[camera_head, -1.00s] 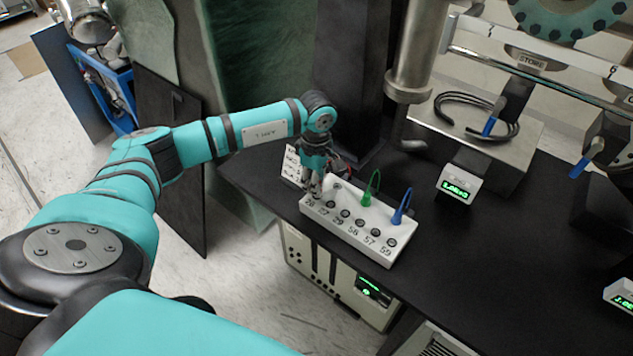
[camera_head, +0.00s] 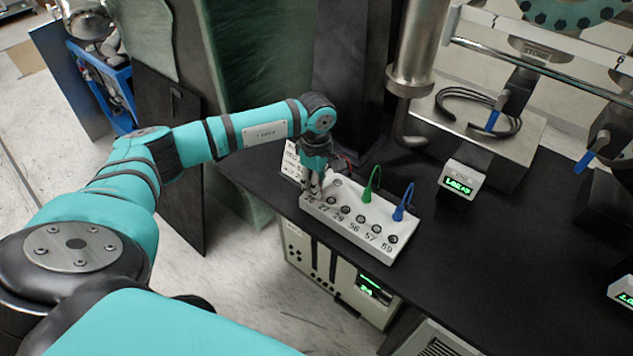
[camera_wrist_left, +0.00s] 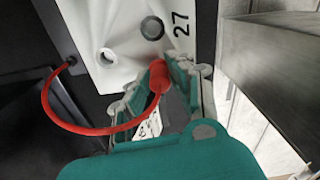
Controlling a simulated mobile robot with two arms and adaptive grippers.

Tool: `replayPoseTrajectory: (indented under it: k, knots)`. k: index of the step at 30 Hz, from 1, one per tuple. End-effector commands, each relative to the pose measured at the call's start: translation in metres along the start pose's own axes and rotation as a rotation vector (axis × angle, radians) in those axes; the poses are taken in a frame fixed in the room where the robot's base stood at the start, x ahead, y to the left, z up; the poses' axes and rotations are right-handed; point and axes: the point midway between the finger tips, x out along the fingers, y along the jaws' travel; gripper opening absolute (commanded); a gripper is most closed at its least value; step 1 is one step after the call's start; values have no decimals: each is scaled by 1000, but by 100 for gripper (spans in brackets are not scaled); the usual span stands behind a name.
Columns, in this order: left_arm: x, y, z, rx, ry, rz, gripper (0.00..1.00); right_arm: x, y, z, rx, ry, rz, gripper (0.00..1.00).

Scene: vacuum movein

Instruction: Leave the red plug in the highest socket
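The red plug (camera_wrist_left: 157,82) sits between the fingertips of my left gripper (camera_wrist_left: 164,73), with both pads close against it. In the head view, my left gripper (camera_head: 313,187) points down over the left end of the white socket box (camera_head: 348,238), by the number 26. The box has a row of numbered sockets; 59 (camera_head: 393,239) is at the right end. My right gripper is not in view.
A green plug (camera_head: 368,192) and a blue plug (camera_head: 399,213) stand in the back of the box. A metal pipe (camera_head: 411,60) hangs behind it. A small lit display (camera_head: 458,184) stands to the right. The black tabletop (camera_head: 470,270) right of the box is clear.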

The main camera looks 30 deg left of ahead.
Motion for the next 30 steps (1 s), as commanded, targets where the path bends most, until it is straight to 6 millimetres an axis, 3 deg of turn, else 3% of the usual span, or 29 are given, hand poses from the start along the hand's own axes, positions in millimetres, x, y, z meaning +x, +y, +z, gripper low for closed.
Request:
replayPoseTrajectory:
  k: [1,6,17,30]
  knots:
    - [-2,1,0,0,-1,4,26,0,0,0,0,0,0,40]
    - [-2,1,0,0,-1,3,47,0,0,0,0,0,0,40]
    - [-9,1,0,0,0,4,47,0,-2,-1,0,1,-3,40]
    - [-94,1,0,0,-1,7,47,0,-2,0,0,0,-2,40]
